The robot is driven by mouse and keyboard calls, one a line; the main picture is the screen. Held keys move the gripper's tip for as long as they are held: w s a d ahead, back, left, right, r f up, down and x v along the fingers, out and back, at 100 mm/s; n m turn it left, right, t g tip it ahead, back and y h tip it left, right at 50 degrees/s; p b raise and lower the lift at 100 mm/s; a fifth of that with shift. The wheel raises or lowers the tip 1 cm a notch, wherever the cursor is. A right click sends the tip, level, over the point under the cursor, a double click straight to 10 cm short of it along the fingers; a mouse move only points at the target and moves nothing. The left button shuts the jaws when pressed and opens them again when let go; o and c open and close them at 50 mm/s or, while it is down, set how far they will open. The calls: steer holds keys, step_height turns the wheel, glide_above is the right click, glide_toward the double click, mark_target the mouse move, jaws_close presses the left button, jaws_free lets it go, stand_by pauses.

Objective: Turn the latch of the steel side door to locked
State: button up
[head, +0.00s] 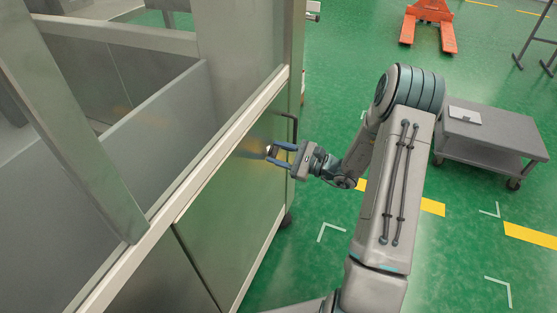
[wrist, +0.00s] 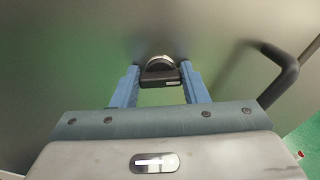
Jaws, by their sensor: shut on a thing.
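The steel side door (head: 225,205) is the greenish reflecting panel below the pale rail of the machine; it looks closed. Its latch (wrist: 160,72) is a dark turning handle on a round, bright metal base, seen at the top middle of the wrist view. My gripper (head: 277,156) reaches the door from the right in the head view. Its two blue fingers (wrist: 158,88) are shut on the latch handle, one on each side. The handle lies crosswise between the fingertips in the wrist view. In the head view the fingers mostly hide the latch.
A black bar handle (wrist: 285,72) sticks out from the door just right of my gripper. A grey cart (head: 490,135) with a pale item on top stands at right. An orange pallet truck (head: 430,20) is at the back. Green floor between is clear.

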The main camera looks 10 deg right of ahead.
steer(key=n+b, duration=0.4)
steer(key=b, duration=0.2)
steer(key=n+b, duration=0.4)
steer(key=b, duration=0.2)
steer(key=n+b, duration=0.4)
steer(key=b, duration=0.2)
steer(key=shift+f+n+b, duration=0.25)
steer(key=shift+n+b, duration=0.05)
steer(key=shift+r, duration=0.1)
steer(key=o, duration=1)
steer(key=p+v, duration=0.2)
steer(key=v, duration=1.1)
steer(key=shift+s+d, duration=0.3)
